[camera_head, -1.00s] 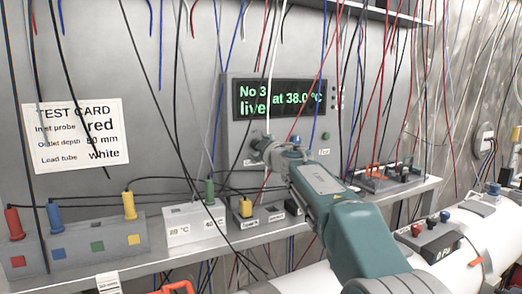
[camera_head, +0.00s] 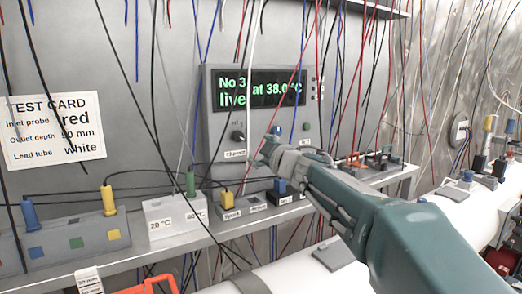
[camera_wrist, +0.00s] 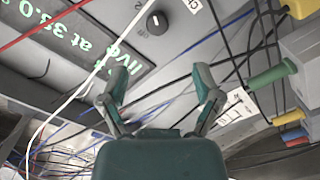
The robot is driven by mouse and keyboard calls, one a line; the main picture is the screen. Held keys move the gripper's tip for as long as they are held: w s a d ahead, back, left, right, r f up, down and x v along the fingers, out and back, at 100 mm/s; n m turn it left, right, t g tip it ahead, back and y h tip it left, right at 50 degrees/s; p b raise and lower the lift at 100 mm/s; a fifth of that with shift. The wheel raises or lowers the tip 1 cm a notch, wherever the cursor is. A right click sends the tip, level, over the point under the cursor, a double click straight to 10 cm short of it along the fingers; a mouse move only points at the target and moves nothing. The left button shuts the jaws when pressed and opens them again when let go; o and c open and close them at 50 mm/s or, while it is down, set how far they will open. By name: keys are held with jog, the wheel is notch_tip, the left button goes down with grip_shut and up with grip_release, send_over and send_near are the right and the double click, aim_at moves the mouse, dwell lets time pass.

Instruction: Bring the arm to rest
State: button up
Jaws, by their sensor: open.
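My arm reaches from the lower right of the head view up toward the grey instrument panel. My gripper (camera_head: 268,152) appears in front of the panel's lower edge, above the shelf. In the wrist view my gripper (camera_wrist: 160,82) has its two fingers spread apart with nothing between them. Thin black, blue and white wires run behind the fingers there. I cannot tell whether any wire touches them.
The panel's display (camera_head: 262,88) reads 38.0 °C. The shelf (camera_head: 150,252) carries a white block (camera_head: 176,217), a green-handled probe (camera_head: 191,183) and yellow-handled probes (camera_head: 108,198). Many wires hang around the arm. A test card (camera_head: 52,130) is at left. A white pipe (camera_head: 310,278) runs below.

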jog(key=s+d+f+m+g+h, duration=0.1)
jog(key=s+d+f+m+h, duration=0.4)
jog(key=s+d, duration=0.3)
jog(key=s+d+f+m+g+h, duration=0.1)
jog(key=s+d+f+m+h, duration=0.2)
jog(key=s+d+m+h, duration=0.35)
jog(key=s+f+m+g+y, duration=0.1)
jog(key=s+f+g, duration=0.3)
jog(key=s+f, duration=0.4)
jog(key=s+d+f+m+g+y, duration=0.1)
jog(key=s+f+m+g, duration=0.2)
jog(key=s+f, duration=0.6)
jog(key=s+g, duration=0.1)
jog(key=s, duration=0.5)
jog(key=shift+s, duration=0.35)
